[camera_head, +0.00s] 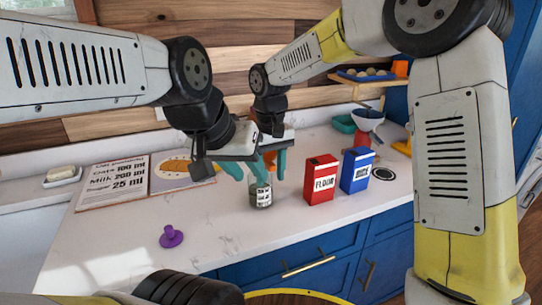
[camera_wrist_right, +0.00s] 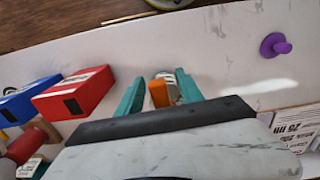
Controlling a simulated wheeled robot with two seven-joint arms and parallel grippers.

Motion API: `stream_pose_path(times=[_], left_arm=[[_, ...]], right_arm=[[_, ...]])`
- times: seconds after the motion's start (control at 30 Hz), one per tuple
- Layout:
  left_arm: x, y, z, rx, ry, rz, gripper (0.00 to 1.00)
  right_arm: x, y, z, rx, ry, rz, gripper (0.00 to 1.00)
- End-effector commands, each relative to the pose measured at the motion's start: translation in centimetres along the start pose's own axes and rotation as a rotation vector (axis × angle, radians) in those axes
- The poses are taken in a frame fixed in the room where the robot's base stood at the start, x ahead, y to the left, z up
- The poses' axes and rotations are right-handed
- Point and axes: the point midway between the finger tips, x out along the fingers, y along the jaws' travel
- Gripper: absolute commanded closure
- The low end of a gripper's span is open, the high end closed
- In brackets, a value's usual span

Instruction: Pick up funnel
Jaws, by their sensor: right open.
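A purple funnel (camera_head: 171,237) rests on the white counter at the front left, wide end down and narrow end up. It also shows in the right wrist view (camera_wrist_right: 274,45) at the upper right. My right gripper (camera_wrist_right: 158,92) is open and apart from the funnel, above the counter near a small jar. My left gripper (camera_head: 232,165) is near the right one in the head view. The two overlap there, so the left jaws cannot be told apart clearly.
A labelled glass jar (camera_head: 261,194) stands below the grippers. A red flour box (camera_head: 320,180) and a blue box (camera_head: 356,170) stand to its right. A recipe board (camera_head: 125,178) lies at the back left. The counter around the funnel is clear.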

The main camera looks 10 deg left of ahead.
Motion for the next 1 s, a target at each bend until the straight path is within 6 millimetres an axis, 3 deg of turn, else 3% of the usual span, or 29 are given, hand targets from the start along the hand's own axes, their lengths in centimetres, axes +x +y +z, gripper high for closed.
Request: stream_pose_path(times=[0.1, 0.33, 0.57, 1.0], left_arm=[[0.00, 0.00, 0.00, 0.000, 0.000, 0.000, 0.64], [0.00, 0.00, 0.00, 0.000, 0.000, 0.000, 0.64], [0.00, 0.00, 0.00, 0.000, 0.000, 0.000, 0.64], [0.00, 0.00, 0.00, 0.000, 0.000, 0.000, 0.64]], right_arm=[[0.96, 0.01, 0.01, -0.001, 0.000, 0.000, 0.56], [1.07, 0.01, -0.01, 0.000, 0.001, 0.000, 0.56], [1.04, 0.00, -0.01, 0.000, 0.001, 0.000, 1.00], [0.86, 0.02, 0.02, 0.000, 0.002, 0.000, 1.00]])
